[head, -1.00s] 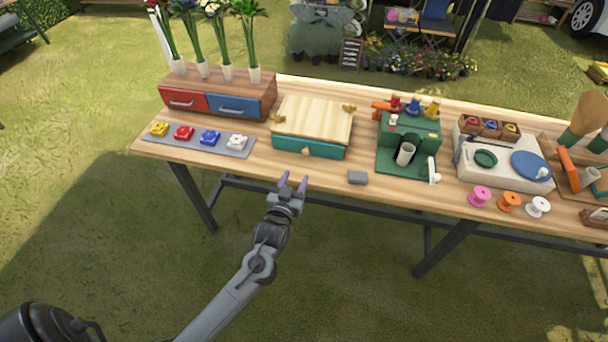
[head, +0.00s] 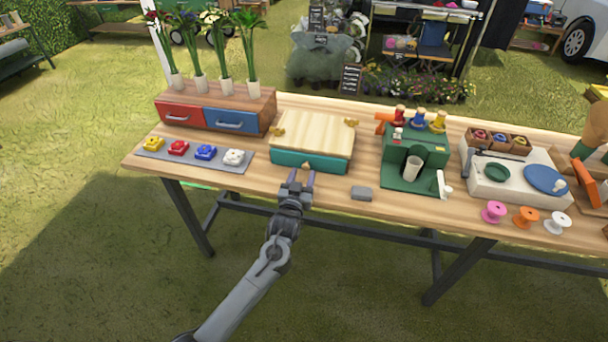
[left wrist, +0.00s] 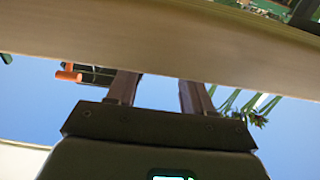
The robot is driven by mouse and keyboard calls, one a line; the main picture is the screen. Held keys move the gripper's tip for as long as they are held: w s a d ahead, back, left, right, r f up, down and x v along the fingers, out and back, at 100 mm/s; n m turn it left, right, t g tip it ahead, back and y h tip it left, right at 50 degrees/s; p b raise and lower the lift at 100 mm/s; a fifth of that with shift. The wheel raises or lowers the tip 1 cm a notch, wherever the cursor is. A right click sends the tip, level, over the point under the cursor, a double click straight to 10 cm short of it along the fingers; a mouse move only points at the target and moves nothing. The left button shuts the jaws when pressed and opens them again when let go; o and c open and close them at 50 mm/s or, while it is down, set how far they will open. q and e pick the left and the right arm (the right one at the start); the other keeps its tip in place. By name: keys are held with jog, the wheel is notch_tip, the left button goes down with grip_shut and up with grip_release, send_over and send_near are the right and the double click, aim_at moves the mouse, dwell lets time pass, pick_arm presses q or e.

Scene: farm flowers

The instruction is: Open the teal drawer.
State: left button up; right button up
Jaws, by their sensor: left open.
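The teal drawer (head: 325,162) is shut under a pale wooden lid (head: 312,131) on the table, with a small tan knob (head: 306,166) on its front. My left gripper (head: 301,177) is open and empty. Its fingertips are just in front of the knob, one towards each side in the head view; whether they touch it I cannot tell. In the left wrist view the two fingers (left wrist: 160,85) stand apart in front of a pale wooden band (left wrist: 160,45); the knob is not seen there. My right gripper is not in view.
A grey block (head: 362,193) lies on the table right of my gripper. A mat (head: 245,158) with coloured pieces and a red-and-blue drawer box (head: 262,105) are to the left. A green stand (head: 418,155) is to the right. The table's front edge runs below my gripper.

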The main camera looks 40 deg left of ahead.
pick_arm(q)
jog(key=shift+x, duration=1.2)
grip_shut()
